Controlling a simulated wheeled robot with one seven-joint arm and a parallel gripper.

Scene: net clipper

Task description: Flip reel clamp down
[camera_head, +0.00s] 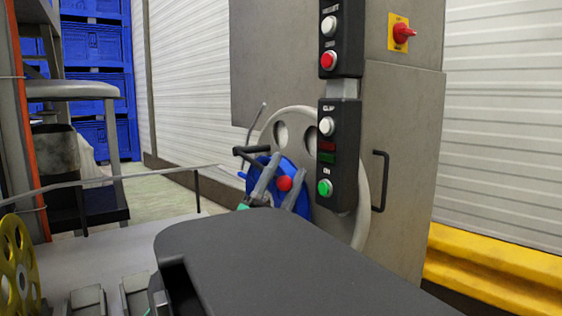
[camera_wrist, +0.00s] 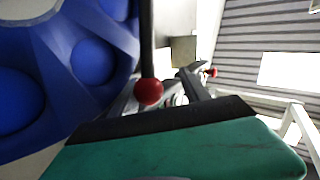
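The blue reel (camera_head: 302,208) stands on its edge against a pale round disc (camera_head: 361,226) on the grey machine. A red ball knob (camera_head: 284,183) shows in front of the reel between grey bars. A black handle (camera_head: 252,151) sticks out at its upper left. In the wrist view the reel (camera_wrist: 95,60) fills the left, and a red ball (camera_wrist: 149,91) sits at the end of a dark rod beside it. The green and black part of my gripper (camera_wrist: 175,140) lies close below this ball. Whether it touches is unclear. In the head view my arm hides most of the gripper.
A black button panel (camera_head: 338,150) hangs right of the reel, with a metal handle (camera_head: 380,180) beyond it. A yellow barrier (camera_head: 500,268) runs along the right wall. A yellow wheel (camera_head: 18,262) stands at lower left. Blue crates (camera_head: 97,45) are stacked behind.

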